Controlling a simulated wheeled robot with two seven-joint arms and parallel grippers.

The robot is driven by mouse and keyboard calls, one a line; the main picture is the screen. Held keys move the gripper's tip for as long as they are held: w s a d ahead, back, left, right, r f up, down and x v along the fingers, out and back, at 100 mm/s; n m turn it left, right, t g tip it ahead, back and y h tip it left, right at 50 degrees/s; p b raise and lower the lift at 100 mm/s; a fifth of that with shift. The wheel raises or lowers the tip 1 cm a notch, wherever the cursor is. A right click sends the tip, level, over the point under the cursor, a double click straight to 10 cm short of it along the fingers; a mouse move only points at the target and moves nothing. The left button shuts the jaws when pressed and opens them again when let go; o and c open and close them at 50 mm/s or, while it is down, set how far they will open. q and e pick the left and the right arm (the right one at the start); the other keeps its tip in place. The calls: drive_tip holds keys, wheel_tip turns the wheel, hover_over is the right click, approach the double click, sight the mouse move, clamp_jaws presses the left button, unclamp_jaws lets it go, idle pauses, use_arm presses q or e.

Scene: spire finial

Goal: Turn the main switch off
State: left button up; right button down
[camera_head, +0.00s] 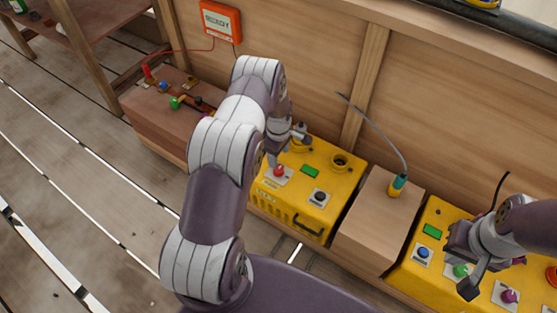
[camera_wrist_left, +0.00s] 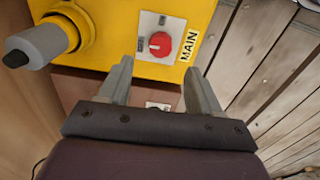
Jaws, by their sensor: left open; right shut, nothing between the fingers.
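The main switch (camera_head: 279,171) is a red round knob on a pale plate, on top of the left yellow box (camera_head: 325,159). In the left wrist view the red knob (camera_wrist_left: 160,44) sits beside a "MAIN" label (camera_wrist_left: 191,45). My left gripper (camera_wrist_left: 157,75) is open, its two fingers apart, short of the knob and roughly in line with it; nothing is between them. In the head view the left gripper (camera_head: 276,156) is partly hidden by my arm, close to the switch. My right gripper (camera_head: 462,278) is over the right yellow box, shut and empty.
A grey plug (camera_wrist_left: 42,44) sits in a yellow socket beside the switch. An empty yellow socket (camera_head: 340,161) and a black knob (camera_head: 319,197) are on the same box. A wooden block (camera_head: 379,222) with a teal plug (camera_head: 398,183) separates it from the right yellow box (camera_head: 410,268).

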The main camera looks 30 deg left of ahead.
use_arm(q)
wheel_tip(320, 180, up, 5)
drive_tip(key=shift+r+p, duration=0.1)
drive_tip(key=shift+p, duration=0.4)
